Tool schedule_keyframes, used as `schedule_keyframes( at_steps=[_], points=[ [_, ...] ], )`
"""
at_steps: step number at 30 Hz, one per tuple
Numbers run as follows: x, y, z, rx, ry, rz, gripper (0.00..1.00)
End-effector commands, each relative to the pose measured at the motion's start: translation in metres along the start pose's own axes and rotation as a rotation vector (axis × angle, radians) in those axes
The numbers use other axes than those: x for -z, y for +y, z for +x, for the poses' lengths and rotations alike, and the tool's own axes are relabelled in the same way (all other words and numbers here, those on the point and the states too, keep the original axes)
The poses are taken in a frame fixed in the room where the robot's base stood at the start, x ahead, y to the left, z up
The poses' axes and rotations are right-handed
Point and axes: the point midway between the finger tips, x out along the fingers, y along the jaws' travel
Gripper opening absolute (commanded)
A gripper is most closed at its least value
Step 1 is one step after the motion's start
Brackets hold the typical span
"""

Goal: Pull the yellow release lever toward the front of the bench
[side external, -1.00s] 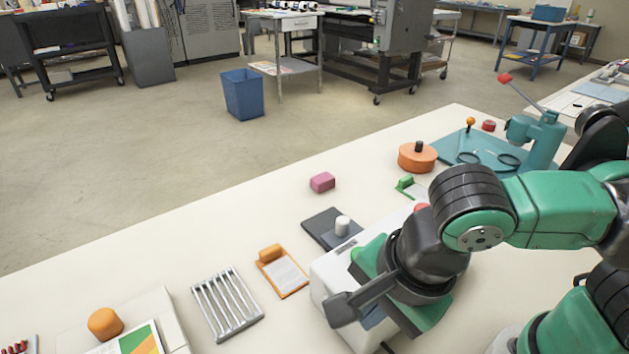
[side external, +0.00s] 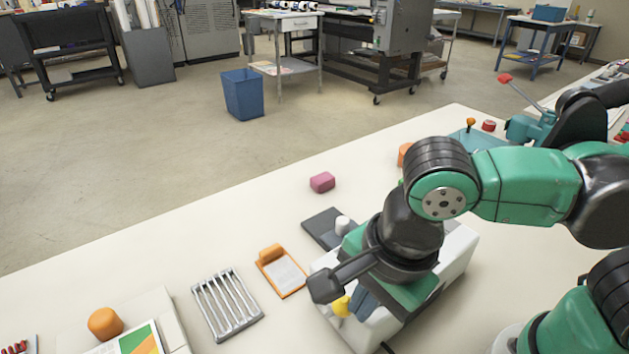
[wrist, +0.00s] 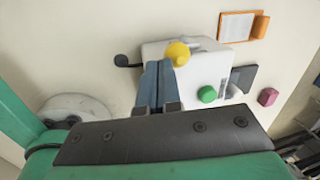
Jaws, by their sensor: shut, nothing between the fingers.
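The yellow knob of the release lever (side external: 341,306) shows at the front-left end of the white laminator (side external: 456,252), just left of my fingers. In the wrist view the round yellow knob (wrist: 178,53) sits on the white casing (wrist: 197,72). My gripper (side external: 366,303) is shut and empty, pointing down beside the knob. In the wrist view its blue-grey fingertips (wrist: 157,65) lie just left of the knob. I cannot tell whether they touch it. The lever's shaft is hidden. A green knob (wrist: 207,94) is also on the casing.
A dark pad with a white knob (side external: 342,225), an orange clipboard (side external: 283,272) and a metal rack (side external: 227,305) lie left of the laminator. A pink block (side external: 322,182) lies behind. A black crank (wrist: 124,61) sticks out from the casing. Bare bench lies along the back edge.

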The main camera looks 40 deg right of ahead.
Motion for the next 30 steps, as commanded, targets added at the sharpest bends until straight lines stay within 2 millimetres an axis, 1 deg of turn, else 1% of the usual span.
schedule_keyframes(
  at_steps=[11,15,22,30],
  points=[
    [0.001,-0.013,-0.003,-0.108,-0.011,0.011,0.00],
    [0.002,-0.022,-0.004,-0.178,-0.018,0.014,0.00],
    [0.004,-0.043,-0.004,-0.175,-0.017,0.012,0.00],
    [0.006,-0.065,0.000,-0.174,-0.017,0.012,0.00]
  ],
)
